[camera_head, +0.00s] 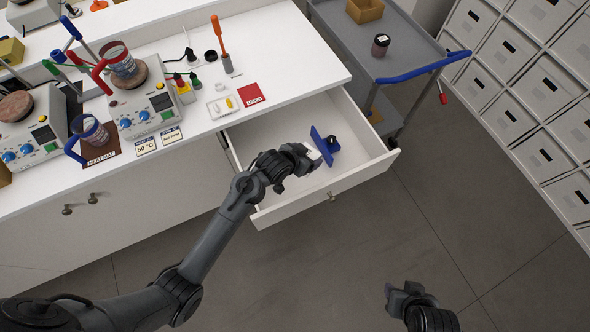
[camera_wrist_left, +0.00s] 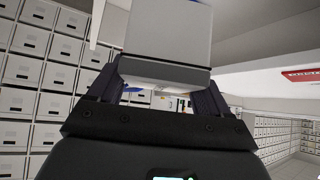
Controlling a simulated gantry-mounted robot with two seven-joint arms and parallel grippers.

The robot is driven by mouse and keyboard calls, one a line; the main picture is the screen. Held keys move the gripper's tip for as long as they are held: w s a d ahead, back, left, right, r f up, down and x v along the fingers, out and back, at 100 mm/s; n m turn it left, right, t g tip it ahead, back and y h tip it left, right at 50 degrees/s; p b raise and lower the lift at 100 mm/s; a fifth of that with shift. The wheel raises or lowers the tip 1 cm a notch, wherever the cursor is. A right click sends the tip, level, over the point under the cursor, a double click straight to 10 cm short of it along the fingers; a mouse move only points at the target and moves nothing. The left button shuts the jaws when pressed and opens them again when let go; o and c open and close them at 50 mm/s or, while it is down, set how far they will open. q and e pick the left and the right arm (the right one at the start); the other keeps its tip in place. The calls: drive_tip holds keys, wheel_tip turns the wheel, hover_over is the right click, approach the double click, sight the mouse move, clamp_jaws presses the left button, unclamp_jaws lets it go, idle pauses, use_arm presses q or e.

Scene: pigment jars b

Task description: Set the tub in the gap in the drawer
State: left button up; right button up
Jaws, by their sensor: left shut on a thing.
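My left gripper (camera_head: 308,153) is over the open drawer (camera_head: 265,150), beside a blue upright piece (camera_head: 321,147). It is shut on a pale, box-like tub (camera_wrist_left: 168,35), which fills the space between the fingers in the left wrist view. In the head view only a small white part of the tub (camera_head: 313,151) shows; the gripper hides most of it. A small dark item (camera_head: 333,143) is against the right side of the blue piece. The gap is hard to make out, and I cannot tell whether the tub touches the drawer floor. My right gripper (camera_head: 403,290) is over the floor, away from the drawer.
The white bench (camera_head: 285,60) stands above the drawer, with a red card (camera_head: 251,95), a small white tray (camera_head: 224,106) and hotplates (camera_head: 143,105). A grey cart (camera_head: 405,45) with a blue handle is close behind the drawer's right corner. Bare floor lies in front.

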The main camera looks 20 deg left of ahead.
use_arm(q)
drive_tip(key=w+d+f+m+g+h+b, duration=0.3)
drive_tip(key=w+d+f+b, duration=0.5)
drive_tip(key=b, duration=0.8)
drive_tip(key=shift+m+t, duration=0.6)
drive_tip(key=shift+m, duration=0.1)
drive_tip(key=a+f+b, duration=0.2)
drive_tip(key=a+f, duration=0.4)
drive_tip(key=a+f+b, duration=0.2)
drive_tip(key=a+f, duration=0.5)
drive_tip(key=shift+s+f, duration=0.1)
drive_tip(key=shift+s, duration=0.1)
drive_tip(key=o, duration=1.2)
drive_tip(key=shift+f, duration=0.1)
